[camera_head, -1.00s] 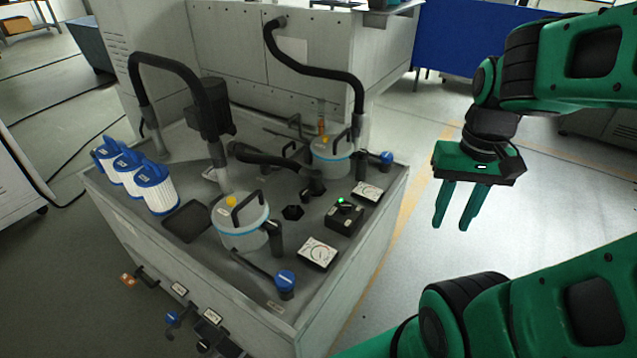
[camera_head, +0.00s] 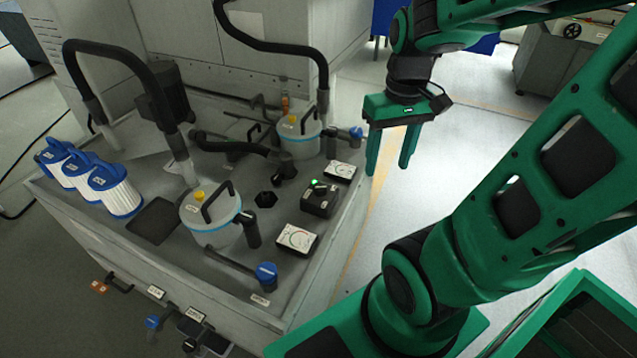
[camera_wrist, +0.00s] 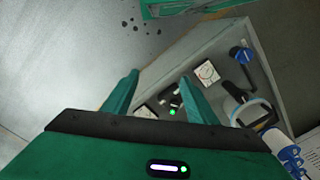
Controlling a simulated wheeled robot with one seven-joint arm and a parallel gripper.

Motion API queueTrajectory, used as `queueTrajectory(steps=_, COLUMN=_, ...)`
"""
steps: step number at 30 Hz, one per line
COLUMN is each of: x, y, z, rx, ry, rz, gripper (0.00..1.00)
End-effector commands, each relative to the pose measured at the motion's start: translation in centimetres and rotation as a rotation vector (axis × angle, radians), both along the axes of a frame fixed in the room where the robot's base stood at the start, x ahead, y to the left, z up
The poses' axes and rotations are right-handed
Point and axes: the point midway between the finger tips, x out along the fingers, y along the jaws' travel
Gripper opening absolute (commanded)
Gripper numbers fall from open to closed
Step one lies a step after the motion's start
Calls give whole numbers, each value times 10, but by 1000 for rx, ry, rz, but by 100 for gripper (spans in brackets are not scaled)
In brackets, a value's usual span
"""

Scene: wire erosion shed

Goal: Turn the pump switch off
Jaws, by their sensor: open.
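The pump switch (camera_head: 319,198) is a small dark box with a knob and a lit green lamp on top. It sits between two white dial gauges near the right edge of the machine's top. In the wrist view the switch (camera_wrist: 174,101) shows between my fingertips, with its green lamp lit. My gripper (camera_head: 389,165) is open and empty, fingers pointing down. In the head view it hangs to the right of the switch, above and apart from it.
Gauges (camera_head: 297,238) and (camera_head: 341,172) flank the switch. Two lidded canisters (camera_head: 210,215) and (camera_head: 299,136), black hoses (camera_head: 115,50) and a blue-handled valve (camera_head: 266,272) stand nearby. Several blue-capped filters (camera_head: 117,192) line the left. Floor right of the machine (camera_head: 460,130) is clear.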

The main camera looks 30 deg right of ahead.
Motion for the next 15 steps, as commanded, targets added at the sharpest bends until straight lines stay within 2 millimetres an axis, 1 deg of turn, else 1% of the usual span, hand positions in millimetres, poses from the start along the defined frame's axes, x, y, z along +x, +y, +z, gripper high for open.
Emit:
queueTrajectory(steps=1, x=19, y=1, z=-7, rx=3, ry=7, rz=77, gripper=53)
queueTrajectory(steps=3, x=45, y=3, z=-16, rx=3, ry=5, rz=184, gripper=53)
queueTrajectory(steps=5, x=67, y=5, z=-25, rx=3, ry=4, rz=275, gripper=53)
queueTrajectory(steps=9, x=115, y=13, z=-50, rx=0, ry=0, rz=483, gripper=53)
queueTrajectory(steps=12, x=145, y=21, z=-70, rx=-3, ry=-2, rz=622, gripper=53)
queueTrajectory(steps=15, x=169, y=28, z=-88, rx=-7, ry=-4, rz=738, gripper=53)
